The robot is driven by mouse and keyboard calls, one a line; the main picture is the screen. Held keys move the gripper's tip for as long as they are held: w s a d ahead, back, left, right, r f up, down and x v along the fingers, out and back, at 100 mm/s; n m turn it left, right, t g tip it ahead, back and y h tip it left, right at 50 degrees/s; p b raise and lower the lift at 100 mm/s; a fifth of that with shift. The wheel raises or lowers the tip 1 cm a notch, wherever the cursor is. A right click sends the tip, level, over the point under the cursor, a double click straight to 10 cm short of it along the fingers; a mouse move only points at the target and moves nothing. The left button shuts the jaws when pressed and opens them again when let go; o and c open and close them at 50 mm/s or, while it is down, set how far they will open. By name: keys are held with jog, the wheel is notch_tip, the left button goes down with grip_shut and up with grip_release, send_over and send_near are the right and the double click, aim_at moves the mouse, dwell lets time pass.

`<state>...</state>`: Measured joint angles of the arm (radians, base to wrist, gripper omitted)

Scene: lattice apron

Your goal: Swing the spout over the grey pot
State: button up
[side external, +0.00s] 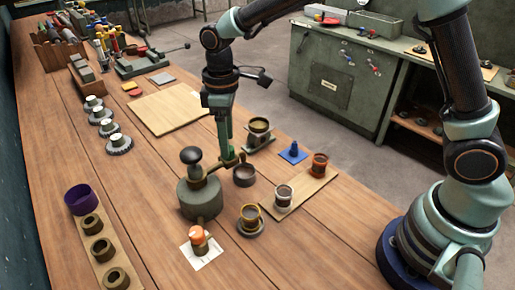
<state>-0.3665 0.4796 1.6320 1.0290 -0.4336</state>
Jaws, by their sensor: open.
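A greyish pot (284,194) sits on a small wooden board, right of the spout's end. A yellow-brown pot (250,216) stands on a round grey base, nearer the camera.
A rust-coloured pot (320,164) shares the small board, beside a blue piece (295,152). A brass pot (259,127) on a stand is behind the spout. An orange-topped pot (198,237) stands on white paper in front. The bench between the cylinder and the left rack (101,270) is clear.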

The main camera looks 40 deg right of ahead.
notch_tip(320, 180, up, 10)
dwell(0.4)
jog(key=shift+r, duration=0.15)
jog(key=s+d+r+m+t, duration=0.1)
jog(key=s+d+m+t, duration=0.4)
jog(key=s+d+m, duration=0.4)
jog(key=s+d, duration=0.4)
jog(key=d, duration=0.3)
jog(key=shift+s+r+t, duration=0.2)
jog(key=shift+s+t, duration=0.1)
jog(key=shift+s, duration=0.05)
